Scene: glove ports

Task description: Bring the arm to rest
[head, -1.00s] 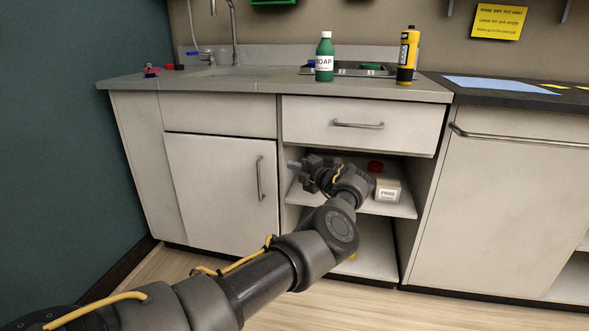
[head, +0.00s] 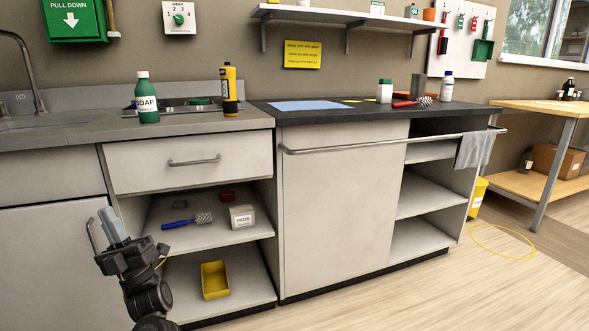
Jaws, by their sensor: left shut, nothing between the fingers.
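My left gripper (head: 112,226) is at the lower left of the head view. Its fingers point up and are shut with nothing between them. It shows in front of the cabinet door and the left edge of the open shelf, apart from the objects on that shelf. My left forearm runs down out of the bottom of the picture. My right gripper is not in view.
The open shelf holds a blue-handled brush (head: 188,222), a small labelled box (head: 242,216) and a red item (head: 227,196). A yellow bin (head: 215,280) stands below. A soap bottle (head: 146,100) and yellow bottle (head: 230,92) stand on the counter.

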